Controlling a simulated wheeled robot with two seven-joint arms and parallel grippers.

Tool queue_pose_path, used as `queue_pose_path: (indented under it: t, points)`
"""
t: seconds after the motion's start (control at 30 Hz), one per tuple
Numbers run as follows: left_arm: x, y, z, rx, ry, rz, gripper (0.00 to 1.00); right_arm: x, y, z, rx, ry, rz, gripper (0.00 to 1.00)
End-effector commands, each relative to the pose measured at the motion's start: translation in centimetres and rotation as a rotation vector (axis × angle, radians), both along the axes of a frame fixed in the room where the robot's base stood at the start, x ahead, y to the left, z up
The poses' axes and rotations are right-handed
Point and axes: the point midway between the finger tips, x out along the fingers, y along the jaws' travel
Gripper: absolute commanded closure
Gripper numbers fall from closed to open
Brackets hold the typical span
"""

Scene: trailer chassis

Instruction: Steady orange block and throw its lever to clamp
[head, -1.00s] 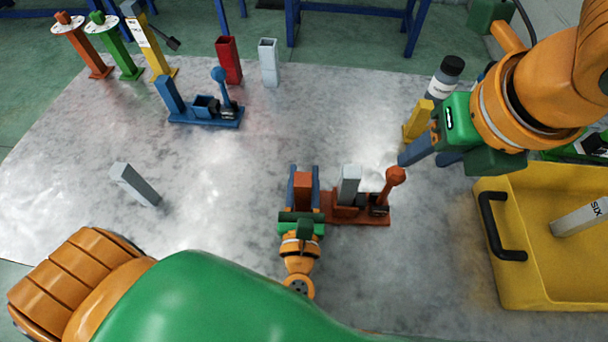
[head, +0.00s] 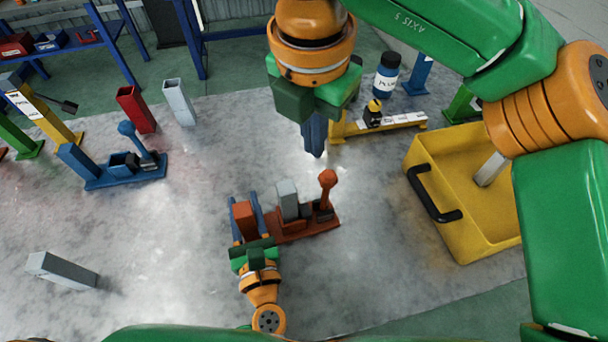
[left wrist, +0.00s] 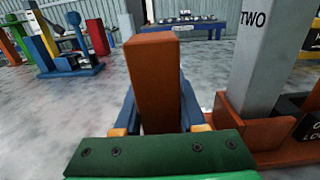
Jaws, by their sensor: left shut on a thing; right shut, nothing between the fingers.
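The orange block (head: 305,230) lies on the metal table, a low base with an upright post (head: 243,220) at its left end. A grey bar (head: 288,198) stands in its middle; the left wrist view shows this bar marked TWO (left wrist: 262,50). Its lever (head: 327,185), with a round orange knob, stands upright at the right end. My left gripper (head: 247,218) is shut on the post, which also fills the middle of the left wrist view (left wrist: 152,80). My right gripper (head: 315,152) is shut and empty, pointing down above the table, behind the block and apart from the lever.
A yellow bin (head: 440,235) with a black handle stands at right. A yellow fixture (head: 400,122) and a dark bottle (head: 387,75) are behind my right gripper. A blue block (head: 110,172) with its own lever and a loose grey bar (head: 62,269) are at left.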

Motion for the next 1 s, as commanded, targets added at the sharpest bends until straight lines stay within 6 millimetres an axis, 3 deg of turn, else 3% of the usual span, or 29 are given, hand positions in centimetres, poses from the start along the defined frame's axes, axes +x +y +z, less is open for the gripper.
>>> queue_pose_path:
  t: [0.1,0.2,0.57,0.67,1.0]
  points:
    - [0.0,0.1,-0.1,0.001,0.001,0.002,1.0,-0.1,1.2,0.2,-0.023,0.017,-0.303,1.0]
    - [0.0,0.1,-0.1,0.0,0.001,0.002,1.0,-0.2,1.6,0.3,-0.033,0.016,-0.445,1.0]
    - [0.0,0.1,-0.1,0.0,0.001,0.002,1.0,-0.2,1.6,0.1,-0.034,0.016,-0.481,1.0]
    - [0.0,0.1,-0.1,0.0,0.001,0.002,1.0,-0.1,1.4,-0.9,-0.036,0.017,-0.478,1.0]
    - [0.0,0.1,-0.1,-0.001,0.002,0.002,1.0,0.4,0.6,-7.5,-0.033,0.019,-0.478,1.0]
